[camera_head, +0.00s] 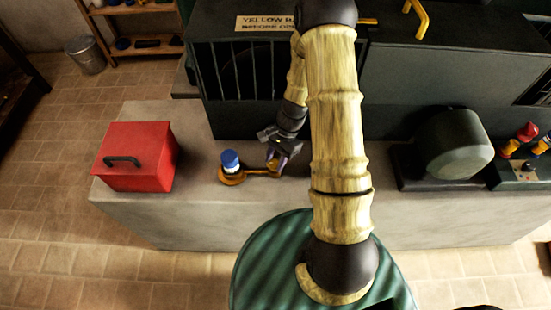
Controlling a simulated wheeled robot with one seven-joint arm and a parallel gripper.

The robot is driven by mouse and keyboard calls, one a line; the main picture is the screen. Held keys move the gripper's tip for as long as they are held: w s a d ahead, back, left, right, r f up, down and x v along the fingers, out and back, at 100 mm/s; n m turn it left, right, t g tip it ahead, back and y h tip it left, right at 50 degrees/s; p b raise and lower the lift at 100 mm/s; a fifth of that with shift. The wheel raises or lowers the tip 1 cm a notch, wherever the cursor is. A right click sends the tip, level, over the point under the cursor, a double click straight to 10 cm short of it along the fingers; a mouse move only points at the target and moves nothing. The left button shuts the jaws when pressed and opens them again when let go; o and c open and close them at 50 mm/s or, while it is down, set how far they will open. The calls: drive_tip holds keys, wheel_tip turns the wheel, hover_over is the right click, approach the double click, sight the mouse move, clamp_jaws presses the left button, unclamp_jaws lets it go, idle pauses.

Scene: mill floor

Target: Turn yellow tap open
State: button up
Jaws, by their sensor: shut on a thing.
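An orange-yellow tap-like piece (232,180) lies low on the grey counter, with a round end at left and an arm reaching right. A blue-and-white knob or cap (230,160) stands over its round end. My gripper (277,163) is at the right end of this arm and is shut on it. The fingertips are small and dark, so the exact grip is hard to see. How far the tap is turned cannot be told.
A red box (136,156) with a dark handle stands left on the counter. Behind is a dark barred cabinet (215,35) with a partly hidden sign (265,22) and a yellow handle (421,20) on top. A dark drum (452,145) and red-and-yellow controls (522,140) are at right.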

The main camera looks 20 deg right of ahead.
drive_tip(key=n, duration=0.2)
drive_tip(key=n+g+h+p, duration=0.1)
drive_tip(key=shift+w+a+r+n, duration=0.1)
drive_tip(key=shift+w+n, duration=0.05)
drive_tip(key=shift+n, duration=0.25)
drive_tip(key=n+h, duration=0.1)
drive_tip(key=n, duration=0.1)
drive_tip(key=n+g+p, duration=0.1)
drive_tip(key=n, duration=0.2)
drive_tip(key=shift+w+a+h, duration=0.1)
drive_tip(key=shift+a+h, duration=0.05)
drive_tip(key=shift+h, duration=0.25)
drive_tip(key=n+h, duration=0.1)
drive_tip(key=n, duration=0.3)
drive_tip(key=shift+a+n+h+p, duration=0.1)
drive_tip(key=shift+n+h+p, duration=0.3)
drive_tip(key=shift+a+n+h, duration=0.1)
drive_tip(key=shift+n+h, duration=0.6)
drive_tip(key=shift+n, duration=1.3)
drive_tip(key=o, duration=1)
